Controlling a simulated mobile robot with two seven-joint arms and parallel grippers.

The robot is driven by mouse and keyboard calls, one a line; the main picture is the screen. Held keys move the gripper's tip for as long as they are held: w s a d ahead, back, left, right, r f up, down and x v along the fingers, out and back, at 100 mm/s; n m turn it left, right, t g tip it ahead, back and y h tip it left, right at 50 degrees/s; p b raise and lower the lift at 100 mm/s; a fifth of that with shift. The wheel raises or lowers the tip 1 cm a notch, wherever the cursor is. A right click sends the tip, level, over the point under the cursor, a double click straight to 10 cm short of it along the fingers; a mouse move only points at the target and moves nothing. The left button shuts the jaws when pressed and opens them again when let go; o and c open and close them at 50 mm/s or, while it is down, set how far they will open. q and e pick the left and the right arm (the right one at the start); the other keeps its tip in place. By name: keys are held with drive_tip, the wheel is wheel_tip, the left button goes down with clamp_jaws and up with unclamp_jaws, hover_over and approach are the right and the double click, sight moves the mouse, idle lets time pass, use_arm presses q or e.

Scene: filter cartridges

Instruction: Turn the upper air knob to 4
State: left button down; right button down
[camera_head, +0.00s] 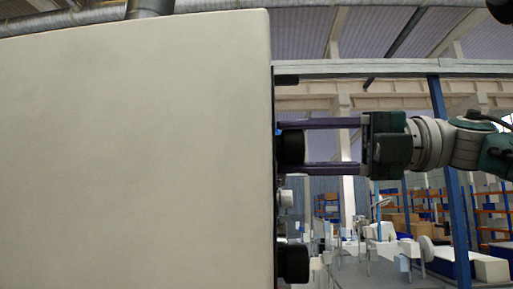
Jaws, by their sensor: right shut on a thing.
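The upper air knob (293,148) is a black round knob on the front face of a large cream cabinet (140,150), seen edge-on from the side. My right gripper (283,146) comes in from the right, with one long purple finger above the knob and one below it. It is shut on the knob. The knob's face, pointer and number scale are turned away, so its setting cannot be read. My left gripper is not in view.
Below the held knob, a small silver fitting (286,198) and another black knob (293,263) stick out of the same face. The cabinet fills the left half. Behind are a blue post (455,220), shelves with boxes and white equipment, farther off.

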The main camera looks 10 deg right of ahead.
drive_tip(key=shift+r+m+p, duration=0.15)
drive_tip(key=shift+m+p, duration=0.35)
drive_tip(key=shift+m, duration=0.7)
drive_tip(key=shift+m+p, duration=0.4)
drive_tip(key=shift+m, duration=0.4)
drive_tip(key=shift+c, duration=1.5)
unclamp_jaws()
drive_tip(key=b+v, duration=0.6)
drive_tip(key=v, duration=0.4)
drive_tip(key=shift+b, duration=0.4)
